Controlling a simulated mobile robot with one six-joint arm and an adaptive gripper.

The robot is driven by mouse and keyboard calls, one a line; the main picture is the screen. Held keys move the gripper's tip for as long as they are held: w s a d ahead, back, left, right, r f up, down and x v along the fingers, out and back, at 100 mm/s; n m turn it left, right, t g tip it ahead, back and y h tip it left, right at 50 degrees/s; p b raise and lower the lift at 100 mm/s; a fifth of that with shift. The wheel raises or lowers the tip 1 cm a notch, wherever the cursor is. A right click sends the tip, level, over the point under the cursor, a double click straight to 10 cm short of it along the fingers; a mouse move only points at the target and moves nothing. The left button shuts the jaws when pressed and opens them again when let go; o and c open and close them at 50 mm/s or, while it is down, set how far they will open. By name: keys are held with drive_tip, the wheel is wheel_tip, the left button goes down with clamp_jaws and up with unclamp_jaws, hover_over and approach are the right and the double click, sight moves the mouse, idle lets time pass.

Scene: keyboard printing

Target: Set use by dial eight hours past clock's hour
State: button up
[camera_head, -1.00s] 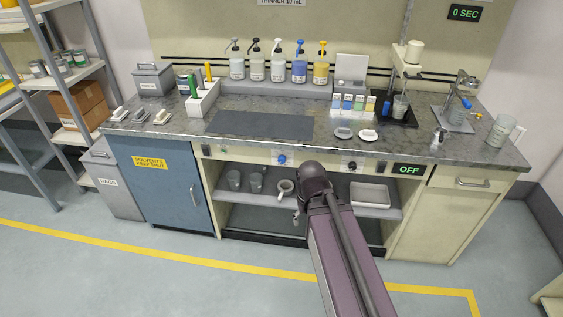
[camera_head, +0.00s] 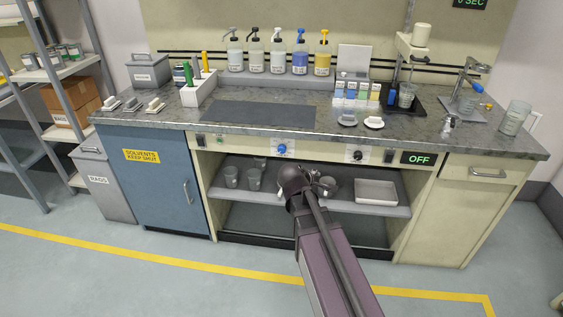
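No clock face shows in the head view, and I cannot pick out a dial marked use by. Two knobs sit on the bench's front panel: a blue knob (camera_head: 282,148) at the middle and a dark knob (camera_head: 358,155) to its right. Their markings are too small to read. My arm (camera_head: 325,255) reaches up from the bottom, and its dark joint (camera_head: 294,180) covers part of the shelf opening below the knobs.
A green OFF display (camera_head: 418,158) is right of the dark knob. The bench top (camera_head: 190,118) carries pump bottles (camera_head: 278,55), a white pen holder (camera_head: 199,90) and small jars (camera_head: 363,92). Cups (camera_head: 231,177) and a tray (camera_head: 375,192) stand on the shelf below.

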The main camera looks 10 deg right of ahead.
drive_tip(key=w+a+f+n+t+h+b, duration=0.1)
drive_tip(key=w+a+f+n+t+b, duration=0.15)
drive_tip(key=w+n+b, duration=0.25)
drive_tip(key=w+a+f+n+t+b, duration=0.1)
drive_tip(key=w+n+t+b, duration=0.2)
drive_tip(key=w+n+b, duration=0.2)
drive_tip(key=n+t+y+b, duration=0.2)
drive_tip(key=n+t+b, duration=0.4)
drive_tip(key=n, duration=0.6)
approach(281, 151)
drive_tip(key=s+b, duration=0.1)
drive_tip(key=s, duration=0.2)
drive_tip(key=shift+a+r+g, duration=0.45)
drive_tip(key=shift+a+r, duration=0.05)
drive_tip(key=x, duration=1.3)
drive_tip(key=shift+w+d+f, duration=0.1)
drive_tip(key=shift+w, duration=0.25)
drive_tip(key=c, duration=1.2)
